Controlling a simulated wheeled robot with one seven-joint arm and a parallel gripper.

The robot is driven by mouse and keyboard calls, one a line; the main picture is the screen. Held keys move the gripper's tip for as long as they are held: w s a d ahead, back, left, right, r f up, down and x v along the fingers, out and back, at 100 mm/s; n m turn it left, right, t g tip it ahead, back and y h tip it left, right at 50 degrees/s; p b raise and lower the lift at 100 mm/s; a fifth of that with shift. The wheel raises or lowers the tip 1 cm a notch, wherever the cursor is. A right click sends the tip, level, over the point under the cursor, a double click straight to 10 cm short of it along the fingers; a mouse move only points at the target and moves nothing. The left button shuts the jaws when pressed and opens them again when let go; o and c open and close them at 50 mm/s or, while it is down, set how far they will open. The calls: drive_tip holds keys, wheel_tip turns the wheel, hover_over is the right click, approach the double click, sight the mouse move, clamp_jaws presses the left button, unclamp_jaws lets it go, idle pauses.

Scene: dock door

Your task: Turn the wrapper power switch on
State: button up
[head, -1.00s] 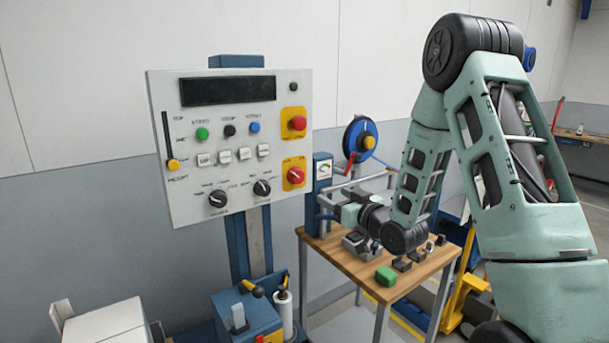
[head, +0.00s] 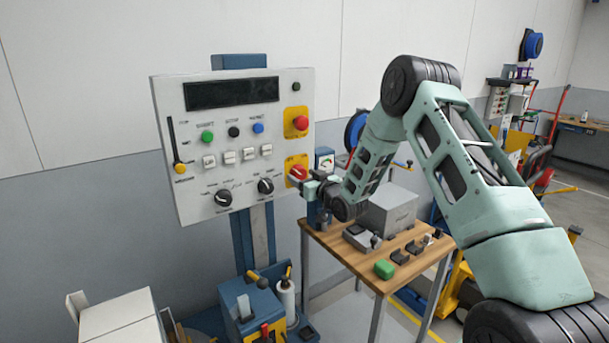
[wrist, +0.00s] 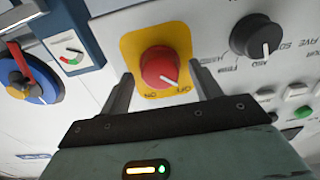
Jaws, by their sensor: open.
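The power switch is a red rotary knob (head: 298,173) on a yellow plate at the lower right of the grey control panel (head: 185,125). In the wrist view the red knob (wrist: 160,67) sits on its yellow plate between my two fingers, with ON and OFF printed beside it. Its white pointer mark is on the side towards the OFF label. My gripper (wrist: 165,82) is open, with one finger on each side of the knob and gaps visible. I cannot tell how deep the fingertips reach. In the head view my gripper (head: 310,185) is at the panel's lower right edge.
A red push button (head: 301,123) sits above the switch. Black selector knobs (head: 265,186) and white buttons (head: 248,154) are to its left. A wooden table (head: 345,258) with a grey box (head: 388,210) stands below my arm. A blue post with a gauge (wrist: 70,50) is beside the panel.

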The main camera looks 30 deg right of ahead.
drive_tip(key=shift+c, duration=0.3)
drive_tip(key=c, duration=0.9)
drive_tip(key=shift+f+m+b, duration=0.15)
drive_tip(key=shift+m+b, duration=0.25)
drive_tip(key=shift+b, duration=0.15)
drive_tip(key=m+b, duration=0.2)
drive_tip(key=b, duration=0.1)
drive_tip(key=shift+f+m, duration=0.1)
drive_tip(key=shift+m, duration=0.3)
drive_tip(key=m+b, duration=0.3)
drive_tip(key=m, duration=0.2)
drive_tip(key=shift+b, duration=0.3)
drive_tip(key=m+b, duration=0.1)
drive_tip(key=m, duration=0.4)
drive_tip(key=shift+d, duration=0.1)
drive_tip(key=shift+r+m+b, duration=0.2)
drive_tip(key=shift+m+b, duration=0.25)
drive_tip(key=shift+m, duration=1.75)
